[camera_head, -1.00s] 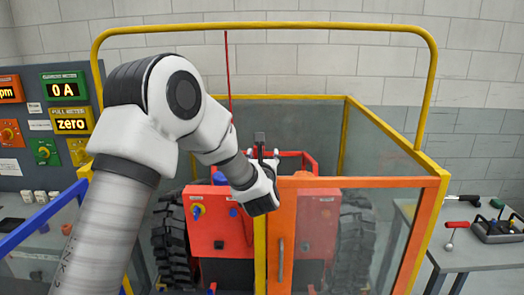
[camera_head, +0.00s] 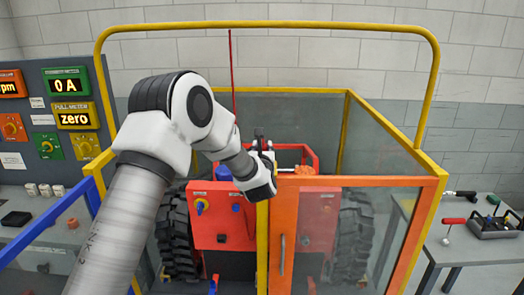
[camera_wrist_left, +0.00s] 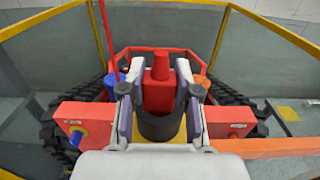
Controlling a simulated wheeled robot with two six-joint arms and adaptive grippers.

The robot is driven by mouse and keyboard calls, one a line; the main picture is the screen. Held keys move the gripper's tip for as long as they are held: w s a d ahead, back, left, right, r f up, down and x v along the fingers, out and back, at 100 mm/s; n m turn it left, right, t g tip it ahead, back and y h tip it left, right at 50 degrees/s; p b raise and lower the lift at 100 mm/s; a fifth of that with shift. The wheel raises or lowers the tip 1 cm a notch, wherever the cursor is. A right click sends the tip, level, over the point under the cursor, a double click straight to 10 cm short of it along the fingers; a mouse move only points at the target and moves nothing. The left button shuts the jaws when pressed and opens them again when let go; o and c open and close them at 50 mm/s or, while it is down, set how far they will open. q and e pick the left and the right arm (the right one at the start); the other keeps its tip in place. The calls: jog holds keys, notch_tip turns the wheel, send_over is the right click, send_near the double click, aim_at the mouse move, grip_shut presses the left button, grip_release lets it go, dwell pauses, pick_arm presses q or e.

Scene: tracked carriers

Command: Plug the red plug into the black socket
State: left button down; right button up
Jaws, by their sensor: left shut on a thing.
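My left gripper (camera_head: 262,142) is over the front of the yellow-framed enclosure, in front of a red tracked carrier (camera_head: 212,215). In the left wrist view its two fingers (camera_wrist_left: 159,90) stand either side of a red piece with a narrower top, which appears to be the red plug (camera_wrist_left: 158,72). The gripper is shut on it. A dark rounded part (camera_wrist_left: 160,125) sits just below, between the fingers; I cannot tell what it belongs to. I cannot make out the black socket for certain. My right gripper does not show.
A yellow rail frame (camera_head: 270,24) with clear panels surrounds the carrier, with an orange-framed gate (camera_head: 285,235) at the front. Blue (camera_head: 222,173) and orange (camera_head: 303,170) pieces stand on the carrier. A meter panel (camera_head: 40,120) is left, a tool table (camera_head: 475,245) right.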

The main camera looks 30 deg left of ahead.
pick_arm(q)
jog(key=shift+d, duration=0.1)
jog(key=shift+w+r, duration=0.1)
jog(key=shift+r, duration=0.1)
jog(key=shift+r+b, duration=0.35)
jog(key=shift+b, duration=0.25)
jog(key=shift+s+a+r+b, duration=0.1)
jog(key=shift+s+r+b, duration=0.25)
jog(key=shift+r+b, duration=0.25)
jog(key=shift+s+a+r+b, duration=0.1)
jog(key=shift+s+r+b, duration=0.25)
jog(key=shift+r+b, duration=0.2)
jog(key=s+a+r+b, duration=0.1)
jog(key=s+a+b, duration=0.2)
jog(key=s, duration=1.1)
jog(key=shift+s+r+b, duration=0.25)
jog(key=shift+r+b, duration=0.1)
jog(key=shift+b, duration=0.65)
jog(key=c, duration=1.4)
grip_release()
grip_shut()
